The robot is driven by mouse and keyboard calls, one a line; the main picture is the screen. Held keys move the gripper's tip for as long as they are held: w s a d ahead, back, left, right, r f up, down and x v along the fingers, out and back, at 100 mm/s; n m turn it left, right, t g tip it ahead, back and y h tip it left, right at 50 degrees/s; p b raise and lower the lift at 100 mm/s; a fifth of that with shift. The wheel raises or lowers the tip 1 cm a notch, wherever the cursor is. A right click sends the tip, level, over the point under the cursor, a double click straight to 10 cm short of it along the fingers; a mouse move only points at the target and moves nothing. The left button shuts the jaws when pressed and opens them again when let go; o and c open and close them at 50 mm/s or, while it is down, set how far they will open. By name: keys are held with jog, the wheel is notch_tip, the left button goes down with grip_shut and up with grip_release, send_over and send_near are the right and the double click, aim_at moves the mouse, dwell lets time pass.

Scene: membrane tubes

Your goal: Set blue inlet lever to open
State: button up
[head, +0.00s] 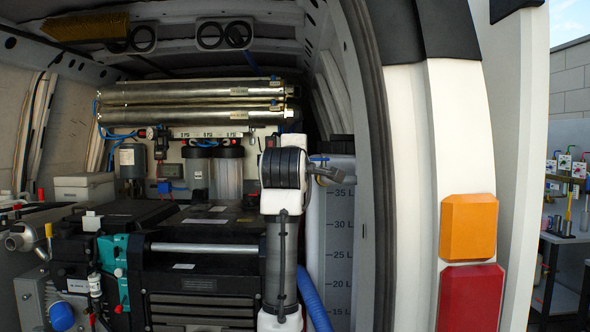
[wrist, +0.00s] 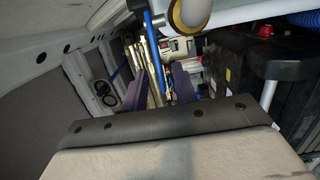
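The silver membrane tubes (head: 190,103) lie across the upper back of the van in the head view, with thin blue lines (head: 97,112) at their left end. I cannot surely make out the blue inlet lever. A small blue piece (head: 165,187) shows below the gauges, but I cannot tell if it is a lever. In the wrist view, my gripper (wrist: 159,86) shows as two purple fingers standing apart, with nothing visibly held between them. A long blue strip (wrist: 155,48) shows beyond them. My gripper is not clear in the head view.
My white and black arm stands before the clear filter housings (head: 229,175) and the marked tank (head: 340,235). The van's door frame (head: 400,200) bounds the right. Dark equipment cases (head: 210,255) fill the lower middle. A black bolted strip (wrist: 160,121) crosses the wrist view.

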jog(key=s+a+b, duration=0.1)
jog(key=s+b, duration=0.3)
jog(key=s, duration=0.7)
jog(key=shift+a, duration=0.15)
